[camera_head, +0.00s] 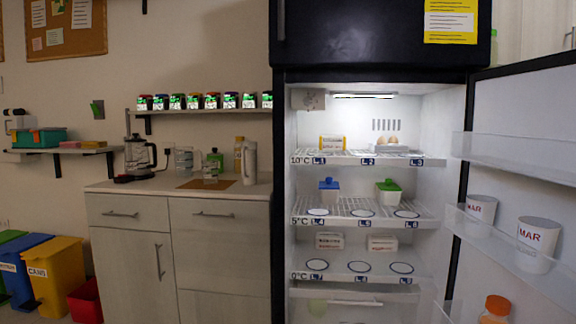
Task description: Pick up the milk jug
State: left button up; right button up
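A tall pale jug (249,163) stands upright at the right end of the counter, close to the fridge's left side. It looks like the milk jug, but I see no label on it. A bottle with an orange cap (497,306) shows at the bottom of the open fridge door, mostly cut off by the picture's lower edge; I cannot tell what it holds. Neither my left gripper nor my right gripper is in view.
The fridge (361,208) stands open, its door (520,110) swung out to the right. Beside the jug are a yellowish bottle (239,150), a green-topped container (215,158) and glasses. Coloured bins (62,275) stand at lower left.

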aim_at(248, 149)
jog(key=i+j+z, duration=0.1)
jog(key=j+z, duration=0.5)
jog(key=z, duration=0.25)
jog(key=i+j+z, duration=0.1)
jog(key=j+z, duration=0.3)
jog(key=l, duration=0.1)
